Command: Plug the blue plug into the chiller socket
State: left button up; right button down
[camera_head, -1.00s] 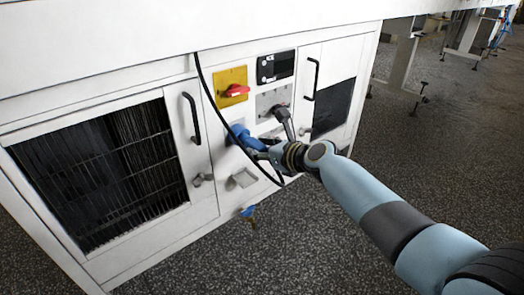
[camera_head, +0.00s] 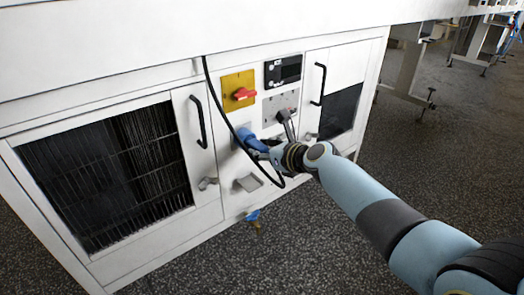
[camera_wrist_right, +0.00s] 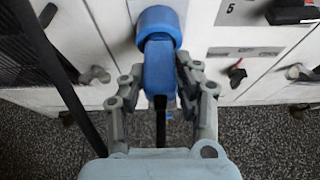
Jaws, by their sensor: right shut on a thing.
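My right gripper (camera_wrist_right: 158,88) is shut on the blue plug (camera_wrist_right: 160,68), with one finger on each side of its body. In the head view, the right gripper (camera_head: 268,151) and the blue plug (camera_head: 257,144) are at the white cabinet front. The plug's front end meets a round blue collar (camera_wrist_right: 159,22), the chiller socket, which also shows in the head view (camera_head: 242,138). They are in line and look to be touching. I cannot tell how deep the plug sits. My left gripper is not in view.
A black cable (camera_head: 222,105) hangs in front of the panel near my gripper. Above are a red switch on a yellow plate (camera_head: 238,91) and a grey plate (camera_head: 281,104) with a grey plug in it. A small blue-handled valve (camera_head: 252,216) is low down. Door handles stick out nearby.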

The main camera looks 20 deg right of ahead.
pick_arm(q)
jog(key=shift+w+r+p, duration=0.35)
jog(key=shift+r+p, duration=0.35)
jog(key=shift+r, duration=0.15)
pick_arm(e)
jog(key=shift+s+d+r, duration=0.1)
jog(key=shift+s+d, duration=0.25)
jog(key=shift+s, duration=0.55)
jog(key=shift+s+d, duration=0.35)
jog(key=shift+s, duration=0.5)
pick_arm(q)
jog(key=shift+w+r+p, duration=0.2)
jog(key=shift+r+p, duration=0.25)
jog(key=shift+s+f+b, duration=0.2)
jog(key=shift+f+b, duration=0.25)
pick_arm(e)
jog(key=shift+w+a, duration=0.25)
jog(key=shift+w, duration=0.35)
jog(key=shift+w+a, duration=0.2)
jog(key=shift+w, duration=0.45)
jog(key=shift+w+a, duration=0.25)
jog(key=shift+w, duration=0.35)
jog(key=c, duration=0.9)
grip_release()
jog(key=shift+s, duration=0.1)
